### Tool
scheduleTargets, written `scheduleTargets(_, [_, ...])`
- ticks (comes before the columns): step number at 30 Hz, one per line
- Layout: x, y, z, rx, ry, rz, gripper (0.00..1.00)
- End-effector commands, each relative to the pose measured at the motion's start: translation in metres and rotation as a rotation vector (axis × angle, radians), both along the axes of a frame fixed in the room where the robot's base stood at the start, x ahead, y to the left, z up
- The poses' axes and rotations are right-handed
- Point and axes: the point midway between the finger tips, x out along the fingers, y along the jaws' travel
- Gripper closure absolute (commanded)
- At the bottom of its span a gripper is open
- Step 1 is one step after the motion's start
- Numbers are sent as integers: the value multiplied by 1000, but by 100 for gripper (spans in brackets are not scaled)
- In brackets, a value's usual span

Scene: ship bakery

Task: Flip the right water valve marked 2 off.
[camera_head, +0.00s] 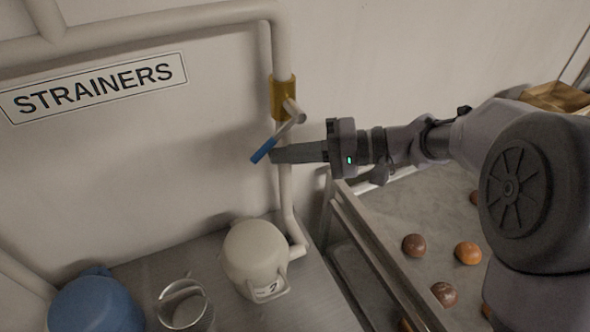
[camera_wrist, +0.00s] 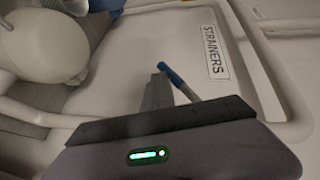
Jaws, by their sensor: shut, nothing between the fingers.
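In the head view, the valve has a brass body (camera_head: 284,97) on a vertical white pipe. Its lever has a grey metal arm and a blue handle (camera_head: 264,150), which points down and to the left, away from the pipe's line. My gripper (camera_head: 274,155) is shut and empty, pointing left, with its tips right by the blue handle. Whether they touch it I cannot tell. The blue handle also shows in the wrist view (camera_wrist: 172,75), just beyond my finger tips (camera_wrist: 157,85). The pipe runs down to a cream strainer housing (camera_head: 255,258), whose label shows a partly readable 2.
A STRAINERS sign (camera_head: 95,87) is on the wall. A blue vessel (camera_head: 95,302) and a clear metal-rimmed container (camera_head: 184,304) stand on the grey counter at lower left. A tray (camera_head: 400,215) with several round buns lies below my arm at right.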

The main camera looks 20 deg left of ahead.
Motion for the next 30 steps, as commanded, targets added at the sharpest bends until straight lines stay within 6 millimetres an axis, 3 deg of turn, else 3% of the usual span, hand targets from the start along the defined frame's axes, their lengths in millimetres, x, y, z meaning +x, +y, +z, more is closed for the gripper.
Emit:
scheduleTargets(2, [-4,3,-6,46,53,1,100])
scheduleTargets(18, [-22,18,21,339,396,1,100])
scheduleTargets(30, [-25,21,36,369,432,1,100])
